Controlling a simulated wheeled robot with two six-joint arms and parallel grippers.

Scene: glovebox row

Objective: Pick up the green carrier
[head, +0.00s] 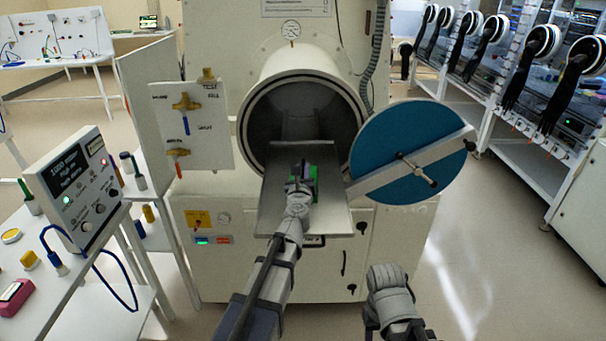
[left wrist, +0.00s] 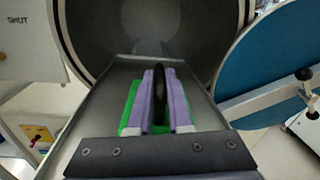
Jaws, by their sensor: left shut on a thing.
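The green carrier (head: 315,186) lies on the metal tray (head: 268,212) that sticks out of the open round chamber. It also shows in the left wrist view (left wrist: 130,104), flat on the tray and partly hidden by my fingers. My left gripper (head: 301,178) is over the carrier. In the left wrist view its two purple-padded fingers (left wrist: 163,95) are closed on a dark upright piece that appears to be the carrier's handle. My right gripper (head: 389,290) is low and apart from the tray; its fingers are not clear.
The chamber mouth (head: 303,112) is open behind the tray. The blue round door (head: 408,150) is swung out to the right. A valve panel (head: 190,125) stands left of the tray. A bench with a control box (head: 75,185) is at the left. The floor at the right is clear.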

